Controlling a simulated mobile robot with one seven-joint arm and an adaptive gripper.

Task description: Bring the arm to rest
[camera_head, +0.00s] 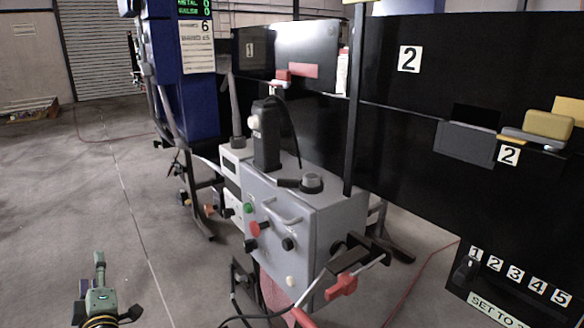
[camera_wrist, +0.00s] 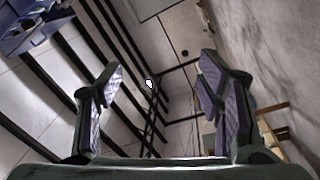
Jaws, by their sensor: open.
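In the wrist view my gripper (camera_wrist: 160,85) has its two fingers wide apart, with nothing between them. Behind the fingers are pale panels, dark beams and a rough grey wall, all some way off. The greenish end of my arm (camera_head: 100,298) shows at the bottom left of the head view, over bare floor and cut off by the frame's lower edge. It stands apart from the equipment and touches nothing that I can see.
A grey control box (camera_head: 310,225) with knobs and buttons stands mid-view. A blue machine (camera_head: 183,90) is behind it to the left. A black panel (camera_head: 410,120) marked 2 fills the right. A red clamp handle (camera_head: 342,287) juts out in front. The left floor (camera_head: 60,190) is mostly clear.

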